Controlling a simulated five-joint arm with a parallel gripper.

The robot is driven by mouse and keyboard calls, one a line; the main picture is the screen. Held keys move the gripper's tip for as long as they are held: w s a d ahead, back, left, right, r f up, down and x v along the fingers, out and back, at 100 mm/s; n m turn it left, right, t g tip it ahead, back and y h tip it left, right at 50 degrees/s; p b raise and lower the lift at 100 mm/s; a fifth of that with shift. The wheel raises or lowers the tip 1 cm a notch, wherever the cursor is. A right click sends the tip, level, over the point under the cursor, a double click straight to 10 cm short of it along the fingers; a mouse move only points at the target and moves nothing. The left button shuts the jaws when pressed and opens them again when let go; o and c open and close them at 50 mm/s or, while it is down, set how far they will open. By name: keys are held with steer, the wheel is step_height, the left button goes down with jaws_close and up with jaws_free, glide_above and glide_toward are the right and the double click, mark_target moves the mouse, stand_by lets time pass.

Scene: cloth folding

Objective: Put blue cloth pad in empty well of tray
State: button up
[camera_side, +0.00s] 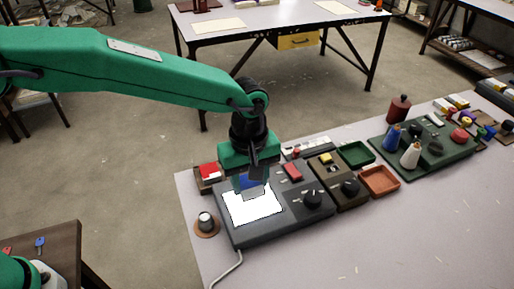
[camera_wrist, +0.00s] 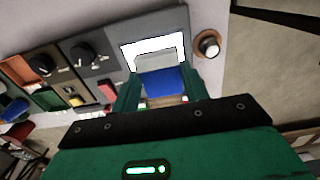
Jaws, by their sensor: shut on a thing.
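My gripper (camera_side: 251,180) is over the dark grey unit with a lit white panel (camera_side: 240,208). It is shut on the blue cloth pad (camera_side: 244,183), which is partly hidden by the fingers. In the wrist view the blue pad (camera_wrist: 166,82) lies between the two green fingers, with a flat grey piece (camera_wrist: 157,62) along its far edge, over the white panel (camera_wrist: 140,52). I cannot tell whether the grey piece is part of the pad. A small brown tray (camera_side: 204,184) holding a red piece sits behind and left of the gripper. Its other part is hidden.
A metal-topped knob on a brown round base (camera_side: 207,233) stands left of the unit. A black knob (camera_side: 312,198), a green tray (camera_side: 356,153) and an orange tray (camera_side: 379,180) lie to the right. The front of the table is clear apart from a cable.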

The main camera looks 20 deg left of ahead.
steer(key=w+a+f, duration=0.2)
steer(key=w+a, duration=0.1)
steer(key=w, duration=0.1)
steer(key=w+a+f, duration=0.3)
steer(key=w+a, duration=0.1)
steer(key=w, duration=0.1)
steer(key=w+a+f, duration=0.2)
steer(key=w+a, duration=0.1)
steer(key=w, duration=0.2)
steer(key=shift+w+a+f, duration=0.2)
steer(key=shift+a+f, duration=0.1)
steer(key=shift+f, duration=0.1)
steer(key=shift+f, duration=0.1)
steer(key=shift+f, duration=1.9)
steer(key=shift+f, duration=0.1)
steer(key=o, duration=1)
steer(key=shift+c, duration=0.2)
